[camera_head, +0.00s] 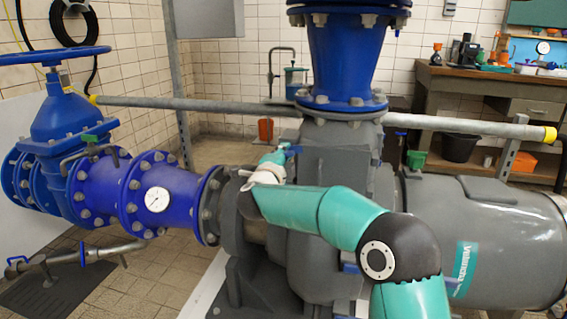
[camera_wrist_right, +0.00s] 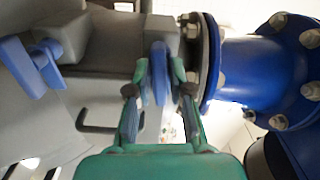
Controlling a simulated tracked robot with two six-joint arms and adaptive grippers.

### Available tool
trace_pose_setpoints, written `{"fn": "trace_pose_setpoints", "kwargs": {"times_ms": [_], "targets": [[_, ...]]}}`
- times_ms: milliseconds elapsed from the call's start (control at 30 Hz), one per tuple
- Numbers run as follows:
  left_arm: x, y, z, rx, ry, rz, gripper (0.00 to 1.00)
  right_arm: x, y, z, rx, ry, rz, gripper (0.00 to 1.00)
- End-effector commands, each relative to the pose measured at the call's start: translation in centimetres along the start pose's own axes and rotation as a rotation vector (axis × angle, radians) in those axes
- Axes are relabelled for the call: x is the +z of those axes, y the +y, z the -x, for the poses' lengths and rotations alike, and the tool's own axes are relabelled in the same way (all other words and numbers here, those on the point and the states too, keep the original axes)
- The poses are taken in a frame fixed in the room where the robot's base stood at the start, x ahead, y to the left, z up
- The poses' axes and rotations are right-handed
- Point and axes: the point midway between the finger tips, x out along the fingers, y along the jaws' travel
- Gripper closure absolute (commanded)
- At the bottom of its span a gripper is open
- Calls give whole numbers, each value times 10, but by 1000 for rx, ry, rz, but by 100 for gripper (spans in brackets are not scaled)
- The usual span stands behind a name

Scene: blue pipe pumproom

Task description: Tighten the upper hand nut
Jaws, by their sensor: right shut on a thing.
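The upper hand nut (camera_wrist_right: 159,72) is a flat blue wing-shaped piece on the grey pump housing. In the right wrist view it stands edge-on between the two fingers of my right gripper (camera_wrist_right: 155,82), which is shut on it. In the head view my right gripper (camera_head: 276,158) is at the pump's upper front, and a bit of the blue nut (camera_head: 293,150) shows beside it. A second blue hand nut (camera_wrist_right: 32,66) sits to the left in the wrist view, apart from the gripper. My left gripper is not in view.
The grey pump housing (camera_head: 330,160) surrounds the nut. A blue flanged pipe with a gauge (camera_head: 157,199) joins it at the left, and a blue vertical pipe (camera_head: 346,55) rises above. A grey rail (camera_head: 190,104) runs behind. A workbench (camera_head: 480,82) stands at the back right.

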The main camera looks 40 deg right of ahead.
Motion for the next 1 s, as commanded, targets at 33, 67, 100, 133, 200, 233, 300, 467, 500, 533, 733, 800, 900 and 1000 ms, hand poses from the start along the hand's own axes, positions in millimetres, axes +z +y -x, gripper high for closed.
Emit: {"fn": "trace_pose_setpoints", "kwargs": {"times_ms": [33,67,100,133,200,233,300,467,500,533,733,800,900,1000], "targets": [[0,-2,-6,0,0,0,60,-1,7,0,8,5,-26,100],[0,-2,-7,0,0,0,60,-1,6,0,8,6,-41,100],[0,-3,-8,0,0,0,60,-1,6,0,8,6,-59,100],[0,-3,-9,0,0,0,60,-1,6,0,8,6,-72,100],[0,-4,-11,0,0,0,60,-1,6,0,9,6,-94,100],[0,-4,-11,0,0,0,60,-1,6,0,9,6,-103,100],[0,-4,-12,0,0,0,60,-1,6,0,10,6,-118,100],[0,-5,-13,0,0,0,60,-1,6,0,11,6,-132,100],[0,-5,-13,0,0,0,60,-1,6,0,11,6,-133,100],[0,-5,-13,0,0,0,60,-1,6,0,11,6,-134,100],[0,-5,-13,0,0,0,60,-1,7,0,11,6,-133,100],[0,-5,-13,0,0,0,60,-1,7,0,12,6,-132,100],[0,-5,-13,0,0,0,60,-1,6,0,10,6,-132,63],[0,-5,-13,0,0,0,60,-1,5,0,8,5,-132,62]]}}
